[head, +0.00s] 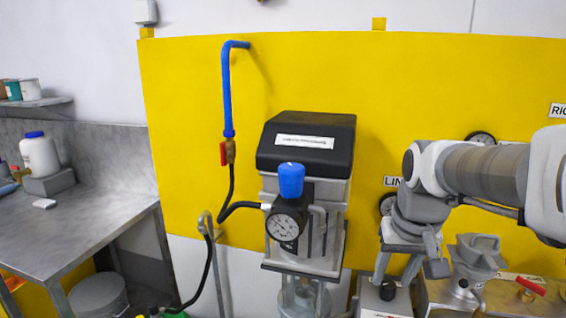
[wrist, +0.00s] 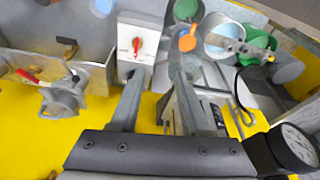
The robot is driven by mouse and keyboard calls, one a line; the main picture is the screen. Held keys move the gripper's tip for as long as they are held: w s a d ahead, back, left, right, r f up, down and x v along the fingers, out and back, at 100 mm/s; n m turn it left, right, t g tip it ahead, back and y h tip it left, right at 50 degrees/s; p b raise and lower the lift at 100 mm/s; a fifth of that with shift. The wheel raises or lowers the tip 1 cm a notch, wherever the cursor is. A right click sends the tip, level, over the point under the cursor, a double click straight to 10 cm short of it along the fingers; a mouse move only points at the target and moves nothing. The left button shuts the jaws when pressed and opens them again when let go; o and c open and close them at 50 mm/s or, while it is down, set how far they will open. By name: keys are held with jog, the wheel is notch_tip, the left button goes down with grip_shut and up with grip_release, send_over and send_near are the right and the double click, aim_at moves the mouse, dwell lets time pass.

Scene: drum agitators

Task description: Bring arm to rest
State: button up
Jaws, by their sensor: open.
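My gripper (head: 398,282) hangs at the right in the head view, fingers pointing down and spread, just above a small grey box with a dark knob (head: 388,290). The wrist view shows my gripper (wrist: 158,72) with two parallel fingers apart and nothing between them. Beyond the fingertips there is a white box with a red knob (wrist: 137,44); I cannot tell whether the fingers touch anything. My arm reaches in from the right edge. The black-topped agitator unit (head: 305,142) stands left of my gripper.
The unit carries a gauge (head: 285,226) and a blue cap (head: 291,180); a gauge (wrist: 298,146) also shows in the wrist view. A grey metal fitting (head: 478,262) and a red-handled valve (head: 530,287) are right of my gripper. A steel table (head: 85,215) stands left.

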jog(key=s+a+n+t, duration=0.1)
jog(key=s+a, duration=0.4)
jog(key=s, duration=0.7)
jog(key=shift+s+n+t, duration=0.3)
jog(key=shift+s+t, duration=0.05)
jog(key=shift+t, duration=0.45)
jog(key=shift+f, duration=0.1)
